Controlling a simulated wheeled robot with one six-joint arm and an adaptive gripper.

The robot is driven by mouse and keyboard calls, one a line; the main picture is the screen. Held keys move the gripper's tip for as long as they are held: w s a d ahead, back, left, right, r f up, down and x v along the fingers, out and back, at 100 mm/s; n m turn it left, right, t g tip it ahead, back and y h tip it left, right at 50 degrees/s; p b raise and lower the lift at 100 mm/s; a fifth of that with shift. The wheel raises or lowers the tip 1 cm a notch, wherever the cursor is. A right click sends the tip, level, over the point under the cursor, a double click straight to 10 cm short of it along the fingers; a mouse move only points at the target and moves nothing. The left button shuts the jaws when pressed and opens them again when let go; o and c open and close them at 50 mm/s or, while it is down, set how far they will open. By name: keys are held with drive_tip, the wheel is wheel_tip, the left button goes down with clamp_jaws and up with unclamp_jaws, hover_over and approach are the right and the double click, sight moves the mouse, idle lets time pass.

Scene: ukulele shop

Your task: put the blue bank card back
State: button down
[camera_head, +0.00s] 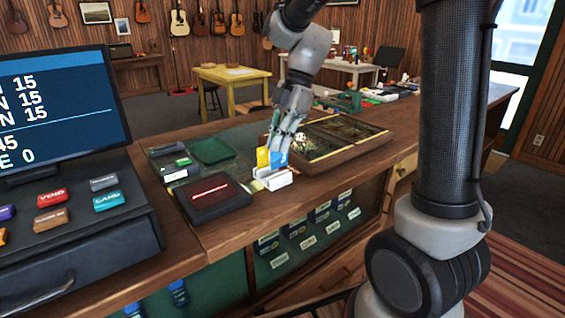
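The blue bank card (280,160) stands upright at a white card holder (273,181) on the wooden counter. Its lower edge meets the holder, but I cannot tell how deep it sits in a slot. A yellow card (262,157) stands just left of it in the same holder. My gripper (279,147) points down from above, with its fingers at the blue card's upper part and partly hiding it. At this size I cannot tell whether the fingers are closed on the card or just around it.
A wooden display case (341,150) is close on the right. The register (84,220) fills the left.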

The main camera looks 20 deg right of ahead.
sight(279, 167)
drive_tip(key=shift+f, duration=2.25)
drive_tip(key=c, duration=1.6)
unclamp_jaws()
drive_tip(key=shift+f, duration=0.15)
drive_tip(key=shift+c, duration=0.2)
drive_tip(key=v, duration=1.1)
drive_tip(key=s+d+m+t+h, duration=0.1)
drive_tip(key=s+d+m+t, duration=0.1)
drive_tip(key=s+m, duration=0.4)
drive_tip(key=s+d+m+t+h, duration=0.2)
drive_tip(key=s+d+m, duration=0.3)
drive_tip(key=s+m, duration=0.2)
drive_tip(key=s+d+f+m+t+h, duration=0.1)
drive_tip(key=s+d+m, duration=0.2)
drive_tip(key=s+m, duration=0.4)
drive_tip(key=shift+s+d+m+t, duration=0.15)
drive_tip(key=shift+d+m+t, duration=0.25)
drive_tip(key=shift+m, duration=0.4)
